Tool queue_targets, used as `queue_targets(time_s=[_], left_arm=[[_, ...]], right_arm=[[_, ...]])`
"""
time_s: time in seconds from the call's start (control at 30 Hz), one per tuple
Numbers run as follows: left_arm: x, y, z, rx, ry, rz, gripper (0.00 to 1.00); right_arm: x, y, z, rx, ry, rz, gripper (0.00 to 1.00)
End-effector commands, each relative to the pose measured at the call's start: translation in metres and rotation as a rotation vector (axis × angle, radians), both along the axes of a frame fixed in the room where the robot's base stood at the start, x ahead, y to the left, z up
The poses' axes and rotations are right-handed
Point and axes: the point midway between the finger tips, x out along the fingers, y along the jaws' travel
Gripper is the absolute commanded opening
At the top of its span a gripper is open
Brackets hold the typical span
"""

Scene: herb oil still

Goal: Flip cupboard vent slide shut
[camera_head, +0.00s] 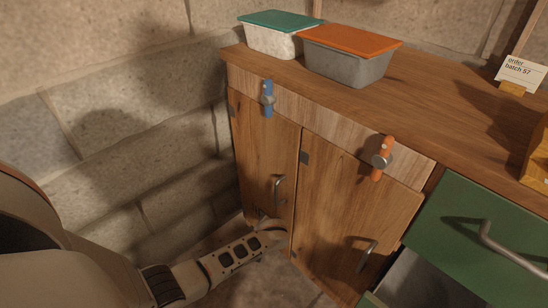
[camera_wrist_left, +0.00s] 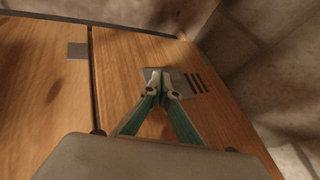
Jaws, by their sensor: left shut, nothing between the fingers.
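The vent slide (camera_wrist_left: 180,80) is a small grey metal plate low on the left cupboard door (camera_wrist_left: 130,55), seen in the wrist view. Several dark slots (camera_wrist_left: 197,83) show at its right side. My left gripper (camera_wrist_left: 163,93) is shut and empty, its fingertips in front of the plate and covering part of it. I cannot tell whether they touch it. In the head view my left gripper (camera_head: 268,224) is at the lower part of the left door (camera_head: 262,150), and the vent is hidden there. My right gripper is not in view.
A blue latch (camera_head: 267,98) and an orange latch (camera_head: 382,158) sit above the doors. Door handles (camera_head: 278,190) (camera_head: 367,255) stick out. A green drawer front (camera_head: 480,235) is at the right. Lidded tubs (camera_head: 275,40) (camera_head: 347,65) stand on top. A stone wall (camera_head: 130,130) is close at left.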

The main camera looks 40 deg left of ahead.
Motion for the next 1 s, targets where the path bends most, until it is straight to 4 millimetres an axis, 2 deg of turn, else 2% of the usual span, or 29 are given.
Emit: queue_targets(time_s=[0.3, 0.37, 0.63, 0.73, 1.0], left_arm=[[0.001, 0.002, 0.001, 0.001, -0.001, 0.000, 0.00], [0.002, 0.009, 0.002, 0.002, -0.001, 0.002, 0.00], [0.006, 0.059, 0.003, 0.002, -0.002, 0.002, 0.00], [0.006, 0.066, 0.001, 0.002, -0.001, 0.000, 0.00], [0.005, 0.067, 0.000, 0.002, 0.001, 0.000, 0.00]], right_arm=[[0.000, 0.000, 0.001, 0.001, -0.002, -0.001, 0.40], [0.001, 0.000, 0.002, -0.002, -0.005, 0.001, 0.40], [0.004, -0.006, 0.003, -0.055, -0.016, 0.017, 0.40], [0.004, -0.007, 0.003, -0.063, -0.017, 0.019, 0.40], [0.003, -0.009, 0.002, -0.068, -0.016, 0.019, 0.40]])
